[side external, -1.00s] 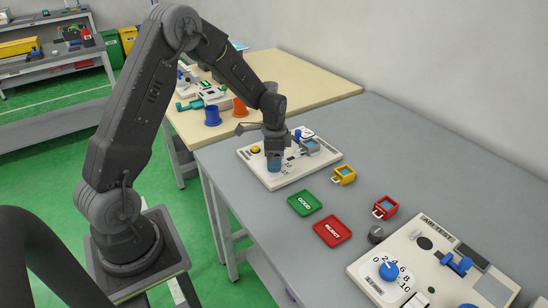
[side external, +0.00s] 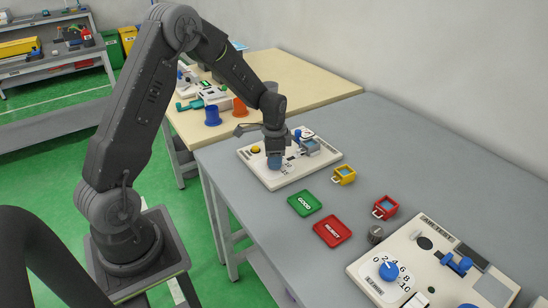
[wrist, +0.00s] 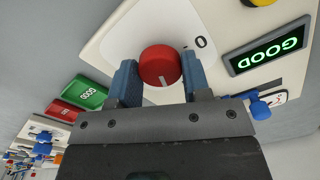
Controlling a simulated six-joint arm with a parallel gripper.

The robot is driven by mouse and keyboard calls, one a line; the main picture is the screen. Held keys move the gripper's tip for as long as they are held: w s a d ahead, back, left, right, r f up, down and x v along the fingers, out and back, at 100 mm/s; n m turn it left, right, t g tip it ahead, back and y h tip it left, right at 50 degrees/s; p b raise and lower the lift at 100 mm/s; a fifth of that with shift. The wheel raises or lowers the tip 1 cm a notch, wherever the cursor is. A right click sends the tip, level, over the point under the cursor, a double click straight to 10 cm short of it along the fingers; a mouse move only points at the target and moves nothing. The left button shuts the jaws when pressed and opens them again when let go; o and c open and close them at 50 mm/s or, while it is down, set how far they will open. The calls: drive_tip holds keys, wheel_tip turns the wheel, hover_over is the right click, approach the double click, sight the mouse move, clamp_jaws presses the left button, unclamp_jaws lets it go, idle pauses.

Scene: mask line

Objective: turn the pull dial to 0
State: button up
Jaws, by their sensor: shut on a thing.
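A red round dial (wrist: 160,65) with a pale pointer line sits on the white panel of a test board. It shows in the wrist view between the two blue fingertips of my gripper (wrist: 164,80), which is shut on it. The pointer line is toward the bottom of that picture, and a printed 0 (wrist: 201,43) is at the dial's upper right, so the line is not at the 0. In the side view my gripper (side external: 274,160) points down at the front of the far white board (side external: 290,178), and hides the dial.
A lit GOOD display (wrist: 267,50) is on the same board. A green GOOD tray (side external: 305,202) and a red REJECT tray (side external: 332,231) lie nearby. A nearer board has a blue dial (side external: 389,271).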

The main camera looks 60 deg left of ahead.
drive_tip(key=n, duration=0.9)
drive_tip(key=shift+n, duration=0.3)
drive_tip(key=n, duration=0.9)
drive_tip(key=shift+n, duration=0.5)
drive_tip(key=o, duration=0.9)
drive_tip(key=shift+r, duration=0.15)
wheel_tip(320, 180, up, 14)
drive_tip(key=shift+f, duration=0.2)
